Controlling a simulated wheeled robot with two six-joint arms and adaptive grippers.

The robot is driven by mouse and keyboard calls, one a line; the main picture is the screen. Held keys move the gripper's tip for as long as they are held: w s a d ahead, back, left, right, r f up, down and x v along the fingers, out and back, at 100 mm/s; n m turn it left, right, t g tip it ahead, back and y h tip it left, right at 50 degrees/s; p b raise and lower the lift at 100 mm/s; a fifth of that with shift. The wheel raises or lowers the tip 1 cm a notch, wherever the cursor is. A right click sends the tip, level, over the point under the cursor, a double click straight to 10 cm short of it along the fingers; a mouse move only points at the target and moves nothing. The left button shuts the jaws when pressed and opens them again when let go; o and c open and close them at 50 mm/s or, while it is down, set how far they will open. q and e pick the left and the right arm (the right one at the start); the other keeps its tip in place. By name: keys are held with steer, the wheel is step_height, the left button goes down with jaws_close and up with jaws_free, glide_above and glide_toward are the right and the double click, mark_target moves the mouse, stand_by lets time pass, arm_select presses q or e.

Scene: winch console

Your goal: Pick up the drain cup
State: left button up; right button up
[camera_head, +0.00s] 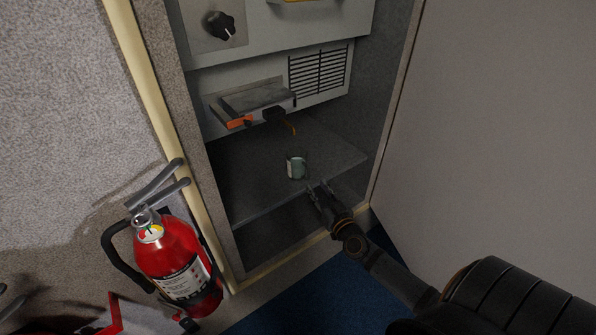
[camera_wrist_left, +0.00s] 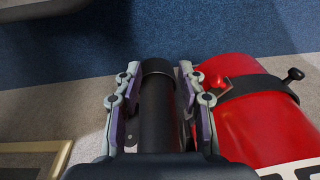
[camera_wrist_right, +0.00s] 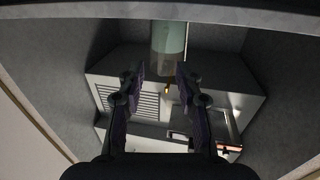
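The drain cup (camera_head: 296,166), a small grey-green cup, stands upright on the cabinet shelf (camera_head: 255,190), near its front. My right gripper (camera_head: 321,188) is open and empty at the shelf's front edge, just to the cup's lower right. In the right wrist view the cup (camera_wrist_right: 168,38) shows beyond the spread fingertips (camera_wrist_right: 160,72), roughly in line with the gap and apart from them. In the left wrist view my left gripper (camera_wrist_left: 157,72) is open, with a black cylinder (camera_wrist_left: 158,105) seen between its fingers; I cannot tell if they touch.
A red fire extinguisher (camera_head: 172,262) stands left of the cabinet and also shows in the left wrist view (camera_wrist_left: 250,120). Above the cup is a drawer-like unit (camera_head: 258,98) with an orange-tipped handle and a dark spout. Cabinet walls flank the shelf.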

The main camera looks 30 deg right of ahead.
mark_target(308, 177)
steer(key=w, duration=0.4)
steer(key=w+b, duration=0.1)
steer(key=w, duration=0.1)
steer(key=shift+w+d+r, duration=0.1)
steer(key=shift+w+d, duration=0.2)
steer(key=shift+w, duration=0.3)
arm_select(q)
steer(key=shift+w+d+r, duration=0.1)
steer(key=shift+d+r, duration=0.05)
steer(key=shift+r, duration=0.4)
steer(key=shift+w+d+r, duration=0.15)
steer(key=shift+d+r, duration=0.05)
steer(key=shift+r, duration=0.4)
steer(key=shift+w+d+r, duration=0.1)
steer(key=shift+d+r, duration=0.05)
steer(key=shift+r, duration=0.4)
arm_select(e)
jaws_close()
